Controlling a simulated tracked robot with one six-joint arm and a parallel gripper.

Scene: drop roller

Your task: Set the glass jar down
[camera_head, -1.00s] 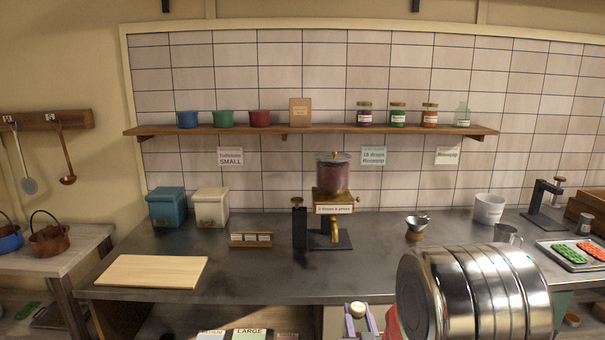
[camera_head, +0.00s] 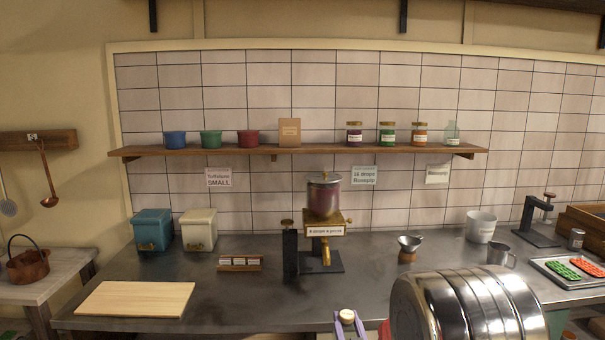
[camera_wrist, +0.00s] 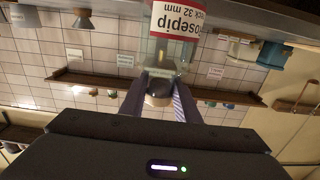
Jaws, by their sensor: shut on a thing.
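My gripper (camera_wrist: 159,90) is shut on a clear glass jar (camera_wrist: 163,68) by its narrow top, around a tan lid. The jar has a white and red label with upside-down lettering, because the wrist view is inverted; the jar appears upright. In the head view my gripper's lilac fingers (camera_head: 349,322) show at the bottom edge, in front of the counter's front edge, with a pale round lid between them. The jar's body is out of sight below that frame. I see nothing under the jar.
The dark counter (camera_head: 385,290) is clear in its front middle. A dispenser (camera_head: 325,205) with a brass tap stands behind, with a small funnel (camera_head: 409,245) to its right. A cutting board (camera_head: 135,298) lies left. The wall shelf (camera_head: 290,150) carries pots and jars.

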